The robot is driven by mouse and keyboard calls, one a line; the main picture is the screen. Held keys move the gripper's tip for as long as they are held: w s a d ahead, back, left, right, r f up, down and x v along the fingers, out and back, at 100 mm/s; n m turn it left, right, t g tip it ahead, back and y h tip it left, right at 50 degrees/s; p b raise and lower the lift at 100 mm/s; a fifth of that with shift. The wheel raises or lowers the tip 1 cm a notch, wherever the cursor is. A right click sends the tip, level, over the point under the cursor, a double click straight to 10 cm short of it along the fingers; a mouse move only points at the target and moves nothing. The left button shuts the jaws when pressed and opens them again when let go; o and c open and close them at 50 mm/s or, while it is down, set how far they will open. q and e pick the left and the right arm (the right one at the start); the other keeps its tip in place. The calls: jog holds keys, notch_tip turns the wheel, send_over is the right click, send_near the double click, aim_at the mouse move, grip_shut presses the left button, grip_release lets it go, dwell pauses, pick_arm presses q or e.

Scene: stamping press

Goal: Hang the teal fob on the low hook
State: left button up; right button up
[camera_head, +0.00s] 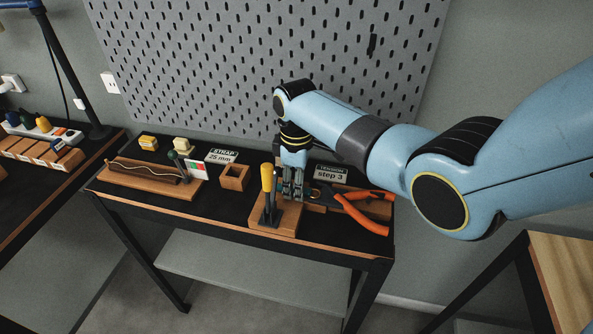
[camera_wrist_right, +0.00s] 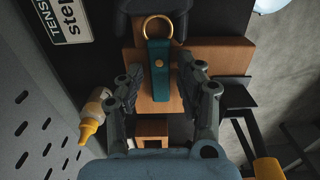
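The teal fob (camera_wrist_right: 159,75) shows in the right wrist view as a narrow strap with a gold rivet and a gold ring (camera_wrist_right: 158,27). It lies against the wooden block of the press (camera_wrist_right: 210,58), its ring end by a dark part. My right gripper (camera_wrist_right: 168,92) is open, one finger on each side of the fob, with gaps visible. In the head view my right gripper (camera_head: 292,190) points down over the bench beside the yellow-handled lever (camera_head: 267,178); the fob is hidden there. A dark mark, possibly a hook (camera_head: 372,44), is on the pegboard (camera_head: 270,60). My left gripper is not in view.
Orange-handled pliers (camera_head: 362,212) lie right of the gripper. Another bench (camera_head: 20,215) is at left.

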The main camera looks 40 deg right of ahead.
jog(key=shift+f, duration=0.1)
grip_shut()
jog(key=shift+r+p, duration=0.3)
jog(key=shift+r, duration=2.75)
